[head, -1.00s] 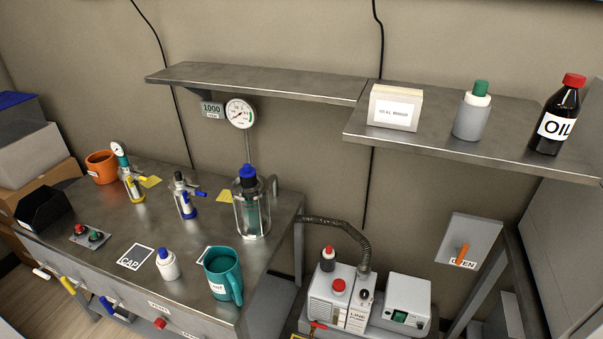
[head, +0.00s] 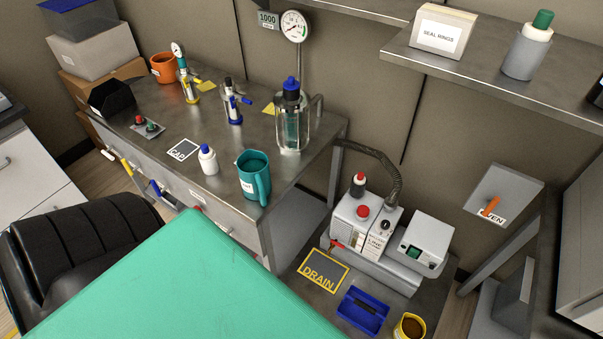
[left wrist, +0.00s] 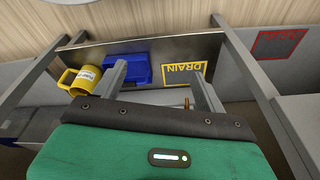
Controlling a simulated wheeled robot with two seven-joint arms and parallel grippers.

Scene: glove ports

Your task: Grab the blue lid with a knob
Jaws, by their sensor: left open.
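The vessel stands upright, with a dark green insert visible inside. My left gripper (left wrist: 157,72) shows in the left wrist view, its two grey fingers apart with nothing between them. It is over the low surface with the drain mark, away from the lid. The lid is not in the left wrist view. My right gripper is in neither view.
A teal mug (head: 254,180) and a white bottle with a blue cap (head: 208,160) stand in front of the vessel. A pressure gauge (head: 295,26) rises behind it. A pump (head: 362,222), blue tray (head: 362,311) and yellow mug (head: 409,326) are lower right.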

